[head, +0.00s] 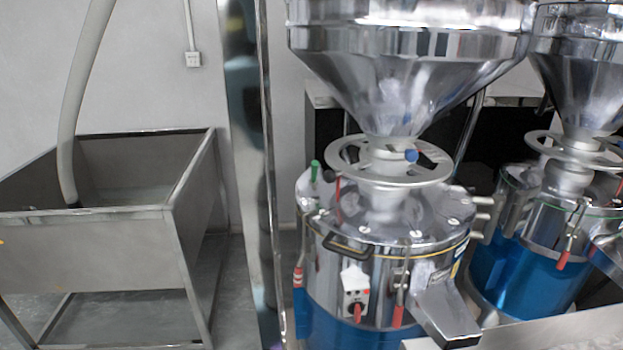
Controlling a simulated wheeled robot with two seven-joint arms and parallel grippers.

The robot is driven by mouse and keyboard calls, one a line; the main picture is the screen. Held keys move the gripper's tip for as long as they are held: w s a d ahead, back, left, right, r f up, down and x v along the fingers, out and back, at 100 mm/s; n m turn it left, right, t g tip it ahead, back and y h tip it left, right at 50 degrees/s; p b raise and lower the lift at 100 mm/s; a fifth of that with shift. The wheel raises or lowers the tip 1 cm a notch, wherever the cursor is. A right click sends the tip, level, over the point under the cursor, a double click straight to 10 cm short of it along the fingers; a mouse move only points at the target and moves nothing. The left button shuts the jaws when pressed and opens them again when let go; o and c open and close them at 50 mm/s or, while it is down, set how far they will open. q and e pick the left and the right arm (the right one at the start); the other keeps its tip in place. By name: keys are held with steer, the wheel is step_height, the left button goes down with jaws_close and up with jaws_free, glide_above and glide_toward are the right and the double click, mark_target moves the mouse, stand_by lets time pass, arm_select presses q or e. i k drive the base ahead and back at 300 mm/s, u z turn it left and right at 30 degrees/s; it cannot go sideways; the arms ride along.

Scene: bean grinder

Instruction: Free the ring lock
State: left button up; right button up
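A bean grinder (372,240) with a polished steel top and blue lower body stands right of centre in the head view. A flat spoked metal ring (400,181) sits around its neck, under the steel hopper (385,85). A blue knob (411,156) shows at the ring's right side. A green-tipped lever (314,170) and a red-handled lever (338,190) stand at the ring's left. I cannot tell from this view whether the ring is locked. Neither of my grippers is in view.
A second grinder (520,230) stands close on the right with its own ring (545,150). A discharge chute (445,312) juts from the front grinder. A steel bin (90,245) with a hose (75,90) is at left. A vertical metal post (268,180) stands between.

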mark_target(313, 182)
steer(key=k, duration=0.45)
steer(key=u, duration=1.2)
steer(key=i, duration=2.55)
steer(key=z, duration=3.15)
